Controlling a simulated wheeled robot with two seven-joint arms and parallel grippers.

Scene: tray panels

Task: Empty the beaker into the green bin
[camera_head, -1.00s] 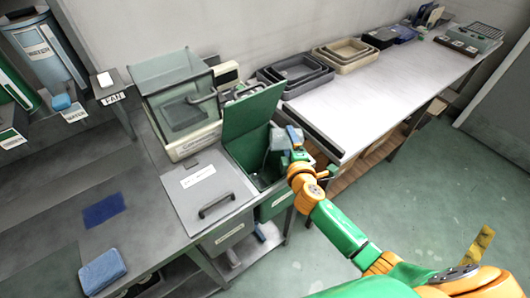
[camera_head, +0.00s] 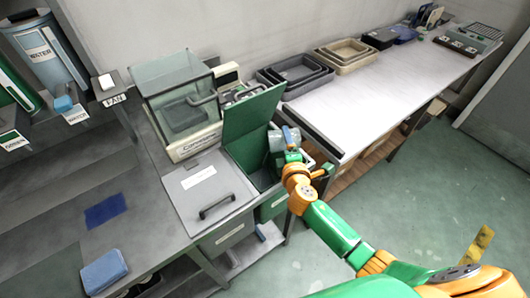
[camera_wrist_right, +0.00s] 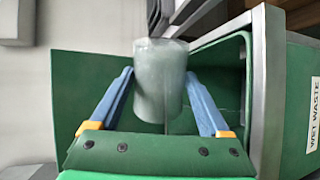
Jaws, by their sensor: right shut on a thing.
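The beaker (camera_head: 276,140) is a pale, translucent grey cup. My right gripper (camera_head: 289,136) is shut on it and holds it above the opening of the green bin (camera_head: 271,206). In the right wrist view the beaker (camera_wrist_right: 160,78) is between the two blue fingers of my right gripper (camera_wrist_right: 160,95), with the green bin wall (camera_wrist_right: 218,80) around and behind it. The bin's green lid (camera_head: 250,118) stands open. The beaker's exact tilt and contents cannot be told. My left gripper is out of view.
A grey lidded bin (camera_head: 207,190) stands left of the green bin, with a glass-covered device (camera_head: 180,105) behind. The white bench (camera_head: 365,105) with nested trays (camera_head: 296,72) is to the right. A WET WASTE label (camera_wrist_right: 314,117) is on the bin front.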

